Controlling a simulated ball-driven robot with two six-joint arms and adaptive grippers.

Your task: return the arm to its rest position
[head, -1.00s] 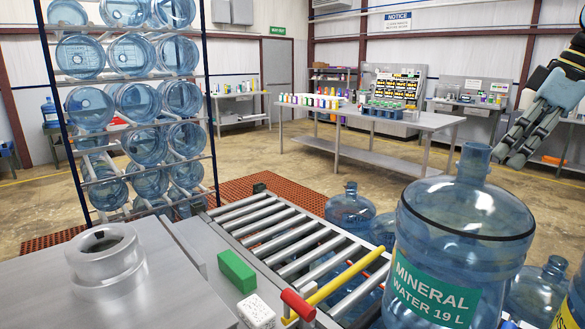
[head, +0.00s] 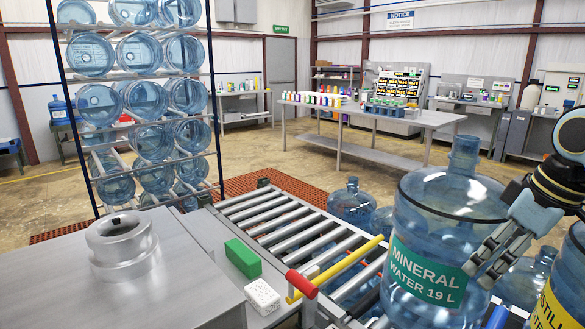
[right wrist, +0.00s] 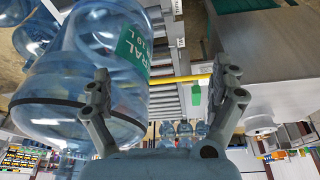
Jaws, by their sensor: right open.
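My right gripper (head: 497,252) is at the right of the head view, in front of the right side of the large blue jug with the green "Mineral Water 19 L" label (head: 428,270). Its fingers point down and left and it holds nothing. In the right wrist view my right gripper (right wrist: 165,90) has its two fingers spread wide with a clear gap. The same jug (right wrist: 95,75) lies behind the left finger there; I cannot tell whether they touch. My left gripper is in neither view.
The roller conveyor (head: 285,222) runs beside the jug. A yellow bar with a red end (head: 335,268), a green block (head: 242,258) and a white block (head: 262,297) are near it. A yellow-labelled jug (head: 560,300) stands at the right edge. A jug rack (head: 215,110) stands left.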

